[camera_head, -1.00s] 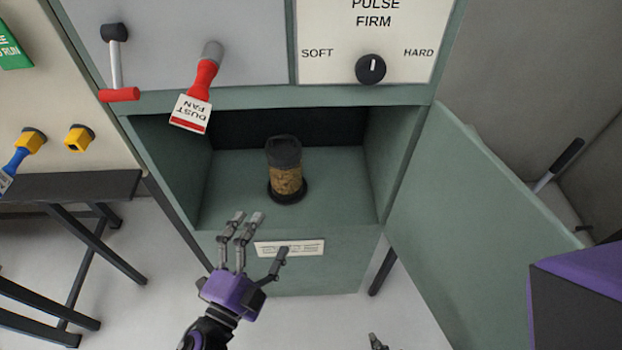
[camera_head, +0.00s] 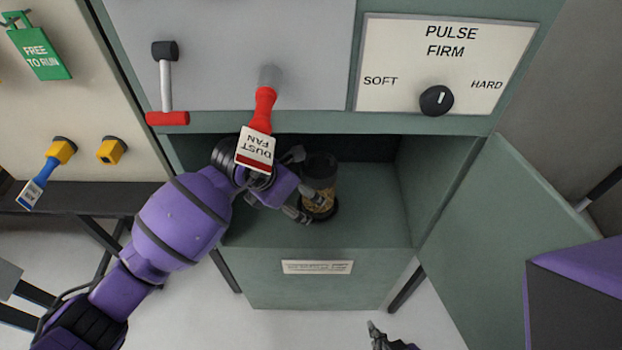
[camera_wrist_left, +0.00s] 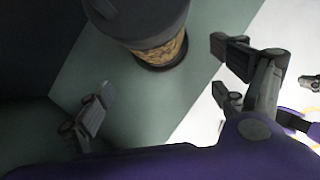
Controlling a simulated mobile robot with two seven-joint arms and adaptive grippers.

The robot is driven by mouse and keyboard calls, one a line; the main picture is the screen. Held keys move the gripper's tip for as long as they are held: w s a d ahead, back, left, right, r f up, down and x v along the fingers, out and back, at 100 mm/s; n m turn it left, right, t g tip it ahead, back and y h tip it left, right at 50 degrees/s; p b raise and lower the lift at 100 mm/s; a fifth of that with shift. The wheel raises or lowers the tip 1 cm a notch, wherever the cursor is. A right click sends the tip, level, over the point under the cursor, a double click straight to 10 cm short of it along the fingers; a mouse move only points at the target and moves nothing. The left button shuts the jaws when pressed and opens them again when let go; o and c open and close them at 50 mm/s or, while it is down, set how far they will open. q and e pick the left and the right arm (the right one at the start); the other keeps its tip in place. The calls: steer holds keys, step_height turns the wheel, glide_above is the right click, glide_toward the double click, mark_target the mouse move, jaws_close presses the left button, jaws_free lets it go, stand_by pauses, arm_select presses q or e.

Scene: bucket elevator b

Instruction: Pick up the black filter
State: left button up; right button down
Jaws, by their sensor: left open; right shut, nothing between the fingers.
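The black filter (camera_head: 321,168) is a dark-capped cylinder with a tan, textured lower body. It stands upright on a dark round base inside the open green cabinet compartment (camera_head: 382,222). My left gripper (camera_head: 312,202) is inside the compartment at the filter's left and front, its fingers open. In the left wrist view the filter (camera_wrist_left: 150,22) is at the top, between the spread fingers (camera_wrist_left: 165,75) and beyond them; I cannot tell whether any finger touches it. The gripper partly hides the filter in the head view. My right gripper (camera_head: 378,335) only just shows at the bottom edge.
A red handle with a "DUST FAN" tag (camera_head: 256,148) hangs over the compartment opening, in front of my left wrist. The green door (camera_head: 500,215) stands open on the right. A black knob (camera_head: 436,100) is above. A dark bench (camera_head: 80,197) stands left.

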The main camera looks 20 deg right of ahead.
arm_select(q)
steer(key=w+d, duration=0.1)
steer(key=d, duration=0.1)
steer(key=w+d, duration=0.1)
steer(key=d, duration=0.1)
steer(key=w+d, duration=0.1)
steer(key=d, duration=0.2)
steer(key=shift+w+f, duration=0.3)
steer(key=shift+w, duration=0.1)
steer(key=shift+d+f, duration=0.1)
steer(key=shift+f, duration=0.1)
steer(key=c, duration=1.6)
